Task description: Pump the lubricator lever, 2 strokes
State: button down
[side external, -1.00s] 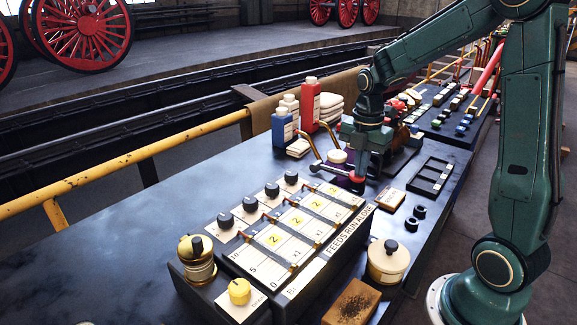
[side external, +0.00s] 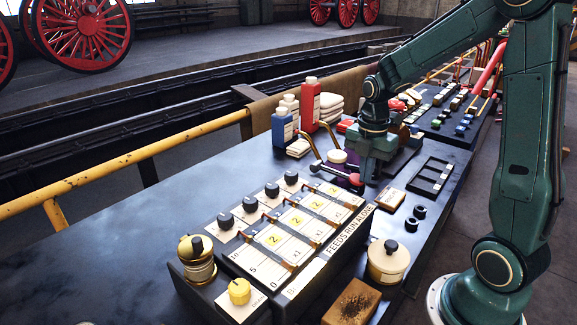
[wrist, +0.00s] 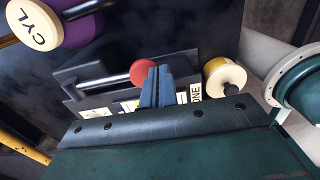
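The lubricator lever is a pale rod ending in a red knob (side external: 355,180), low beside the purple-bodied unit with a cream cap (side external: 337,156). In the wrist view the red knob (wrist: 143,72) and its rod (wrist: 106,81) lie just beyond my fingertips, and the cream cap reads CYL (wrist: 36,24). My gripper (side external: 371,178) points down just right of the knob in the side view. In the wrist view its fingers (wrist: 157,72) are close together with nothing visible between them, overlapping the knob's edge in the picture. I cannot tell whether they touch it.
The feed panel (side external: 262,262) with black knobs stands in front of the lever. A lidded cream pot (side external: 388,260) and brush block (side external: 352,303) are at the front right. Red (side external: 310,105) and blue (side external: 282,127) bottles stand behind. The bench's left part is clear.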

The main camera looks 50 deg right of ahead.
jog(key=s+r, duration=0.4)
jog(key=r, duration=0.8)
dwell(2.4)
jog(key=w+f+m+t+y, duration=0.1)
jog(key=w+m+t, duration=0.4)
jog(key=w, duration=1.5)
jog(key=shift+w+a+f+m+t+y, duration=0.15)
jog(key=shift+w+f+m+t+y, duration=0.25)
jog(key=shift+m, duration=0.6)
jog(key=shift+s+f, duration=0.45)
jog(key=shift+f, duration=0.95)
jog(key=shift+s+f, duration=0.4)
jog(key=shift+f, duration=1)
jog(key=shift+s+f, duration=0.45)
jog(key=shift+f, duration=0.95)
